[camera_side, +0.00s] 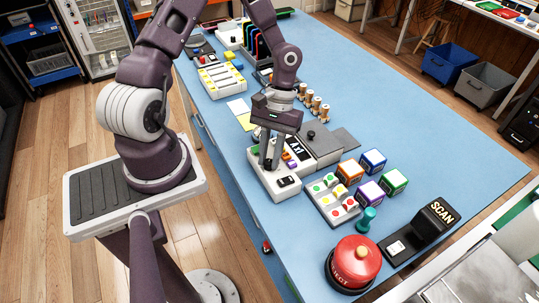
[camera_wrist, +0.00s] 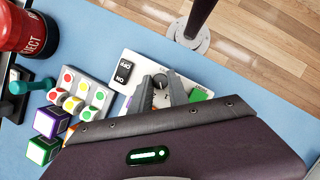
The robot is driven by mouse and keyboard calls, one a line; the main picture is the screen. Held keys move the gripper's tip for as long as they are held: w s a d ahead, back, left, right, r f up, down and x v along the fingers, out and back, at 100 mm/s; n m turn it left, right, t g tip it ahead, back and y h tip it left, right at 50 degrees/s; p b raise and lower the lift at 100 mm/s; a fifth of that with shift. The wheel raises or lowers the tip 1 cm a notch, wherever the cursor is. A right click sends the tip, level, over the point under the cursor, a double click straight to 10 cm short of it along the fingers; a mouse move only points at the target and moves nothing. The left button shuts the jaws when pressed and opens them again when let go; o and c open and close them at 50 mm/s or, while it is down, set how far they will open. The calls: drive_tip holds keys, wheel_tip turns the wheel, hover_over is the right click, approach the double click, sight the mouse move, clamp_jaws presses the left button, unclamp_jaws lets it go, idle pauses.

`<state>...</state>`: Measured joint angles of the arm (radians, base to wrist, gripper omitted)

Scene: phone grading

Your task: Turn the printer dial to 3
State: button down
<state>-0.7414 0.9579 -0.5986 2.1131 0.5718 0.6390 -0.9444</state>
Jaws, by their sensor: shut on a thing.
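The printer (camera_side: 274,189) is a white box near the table's front edge, with a black ON/OFF switch (camera_side: 288,181) on its top. It also shows in the wrist view (camera_wrist: 138,62), where its round dark dial (camera_wrist: 160,80) sits between my fingertips. My gripper (camera_side: 268,163) points down over the printer. In the wrist view my gripper (camera_wrist: 161,83) is shut on the dial, one finger on each side. The fingers cover much of the dial's scale, and I cannot read which number it points to.
A panel of red, yellow and green buttons (camera_side: 330,199) stands close beside the printer. Coloured cubes (camera_side: 373,161), a teal stamp-like piece (camera_side: 366,219), a red push button (camera_side: 355,262) and a SCAN stand (camera_side: 432,222) lie beyond. The blue table (camera_side: 440,150) is clear at the far right.

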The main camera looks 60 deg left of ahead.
drive_tip(key=m, duration=0.2)
drive_tip(key=m+y, duration=0.1)
drive_tip(key=m, duration=0.1)
drive_tip(key=shift+w+d+g+y, duration=0.1)
drive_tip(key=shift+d+g+y, duration=0.05)
drive_tip(key=shift+g+y, duration=0.2)
drive_tip(key=m, duration=0.2)
drive_tip(key=m+y, duration=0.1)
drive_tip(key=m, duration=0.2)
drive_tip(key=shift+d+y, duration=0.1)
drive_tip(key=shift+y, duration=0.15)
drive_tip(key=m, duration=0.2)
drive_tip(key=m+y, duration=0.1)
drive_tip(key=m, duration=0.1)
drive_tip(key=shift+d+y, duration=0.1)
drive_tip(key=shift+y, duration=0.2)
drive_tip(key=shift+d+m+t+y, duration=0.1)
drive_tip(key=shift+m+t+y, duration=0.4)
drive_tip(key=shift+m, duration=1.3)
drive_tip(key=c, duration=1.3)
unclamp_jaws()
